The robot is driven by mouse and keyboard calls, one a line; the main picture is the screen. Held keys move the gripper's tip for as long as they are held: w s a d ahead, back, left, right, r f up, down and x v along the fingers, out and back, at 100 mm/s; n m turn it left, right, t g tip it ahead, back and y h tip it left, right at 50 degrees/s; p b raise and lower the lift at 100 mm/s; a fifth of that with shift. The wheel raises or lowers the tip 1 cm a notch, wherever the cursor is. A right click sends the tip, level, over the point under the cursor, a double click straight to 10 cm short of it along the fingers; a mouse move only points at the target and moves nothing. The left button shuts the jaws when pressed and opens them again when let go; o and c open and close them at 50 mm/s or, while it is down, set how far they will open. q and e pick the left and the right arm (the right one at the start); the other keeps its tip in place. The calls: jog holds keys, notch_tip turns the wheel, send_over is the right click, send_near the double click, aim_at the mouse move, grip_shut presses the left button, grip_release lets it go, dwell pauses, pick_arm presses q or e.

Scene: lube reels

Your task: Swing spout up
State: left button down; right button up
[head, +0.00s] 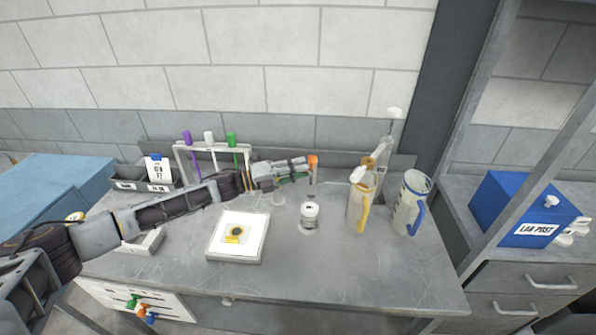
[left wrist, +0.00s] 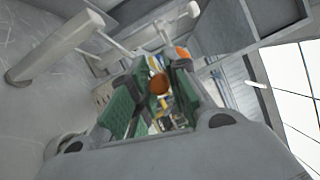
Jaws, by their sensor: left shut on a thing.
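My left gripper (head: 303,167) reaches in from the left above the middle of the bench, and its green-padded fingers also show in the left wrist view (left wrist: 155,88). It is shut on a small orange-brown round-ended part (left wrist: 159,83). An orange tip (head: 313,160) shows at the fingertips in the head view, with a thin stem below it. A small white labelled container (head: 309,213) stands under the stem. To the right is a jug with a yellow handle (head: 356,208) and a pale spout (head: 358,175). I cannot tell which part is the task's spout. My right gripper is out of view.
A jug with a blue handle (head: 408,205) stands at the right. A white tray (head: 214,254) lies left of centre. A rack with purple, white and green-topped rods (head: 210,148) stands behind my left arm. The bench's front right is clear.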

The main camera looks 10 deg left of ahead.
pick_arm(q)
jog(key=shift+w+r, duration=0.45)
jog(key=shift+r, duration=0.25)
jog(key=w+r+n, duration=0.1)
jog(key=w+r, duration=0.3)
jog(key=w, duration=0.3)
jog(key=shift+r+p, duration=0.25)
jog(key=shift+p, duration=0.2)
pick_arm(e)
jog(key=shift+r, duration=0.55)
pick_arm(q)
jog(key=shift+w, duration=0.15)
jog(key=c, duration=1.5)
grip_release()
jog(key=shift+o, duration=0.7)
jog(key=shift+a, duration=0.1)
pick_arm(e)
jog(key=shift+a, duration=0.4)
pick_arm(q)
jog(key=shift+f, duration=0.1)
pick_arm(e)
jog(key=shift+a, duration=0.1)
